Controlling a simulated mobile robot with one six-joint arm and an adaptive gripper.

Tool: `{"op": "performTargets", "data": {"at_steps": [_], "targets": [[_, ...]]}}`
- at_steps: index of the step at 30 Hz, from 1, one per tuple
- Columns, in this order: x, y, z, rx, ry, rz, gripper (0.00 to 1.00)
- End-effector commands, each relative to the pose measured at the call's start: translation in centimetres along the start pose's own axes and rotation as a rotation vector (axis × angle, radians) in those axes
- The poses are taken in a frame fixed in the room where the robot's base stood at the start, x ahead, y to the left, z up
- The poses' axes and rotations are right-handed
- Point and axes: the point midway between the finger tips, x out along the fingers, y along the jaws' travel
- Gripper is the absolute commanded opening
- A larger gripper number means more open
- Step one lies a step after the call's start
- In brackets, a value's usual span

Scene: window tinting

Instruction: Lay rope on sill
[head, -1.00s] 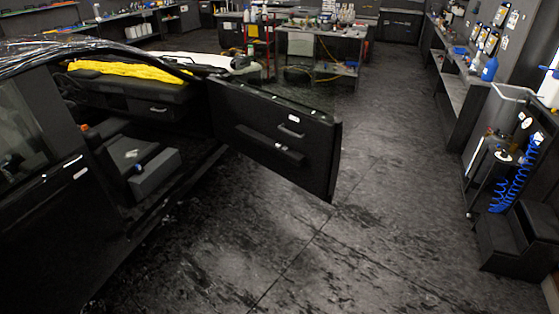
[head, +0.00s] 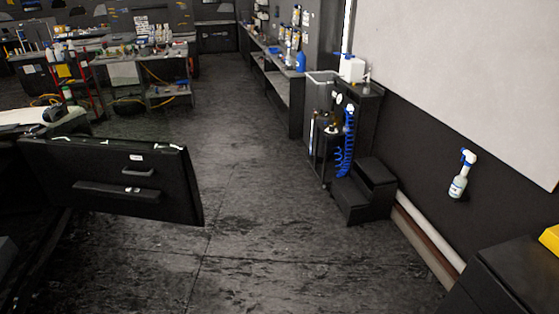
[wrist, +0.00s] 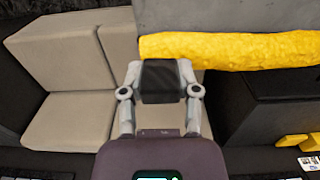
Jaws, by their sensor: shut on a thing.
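In the wrist view my gripper (wrist: 160,70) has its two fingers closed on a dark, box-like block (wrist: 162,84), which fills the space between them. A thick, rumpled yellow roll (wrist: 235,50) runs across the upper right behind the fingers; I cannot tell for certain whether it is the rope. It looks apart from the held block. My gripper is outside the head view. The car's open black door (head: 130,183) is at the left of the head view. The car's sill is not clearly visible.
In the wrist view, beige padded blocks (wrist: 65,60) are at left and a dark box (wrist: 285,95) at right. In the head view, black steps (head: 365,195) stand by the right wall and a dark cabinet (head: 520,275) at lower right. Open floor (head: 250,220) lies between.

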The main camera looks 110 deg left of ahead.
Motion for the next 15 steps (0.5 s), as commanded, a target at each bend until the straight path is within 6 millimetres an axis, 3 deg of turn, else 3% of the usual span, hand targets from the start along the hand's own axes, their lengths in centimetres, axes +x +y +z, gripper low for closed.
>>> {"op": "performTargets", "data": {"at_steps": [1,4,15], "targets": [[-1.2,0.0,0.0,0.0,0.0,0.0,0.0],[-2.0,0.0,0.0,0.0,0.0,0.0,0.0],[-2.3,0.0,0.0,0.0,0.0,0.0,0.0]]}}
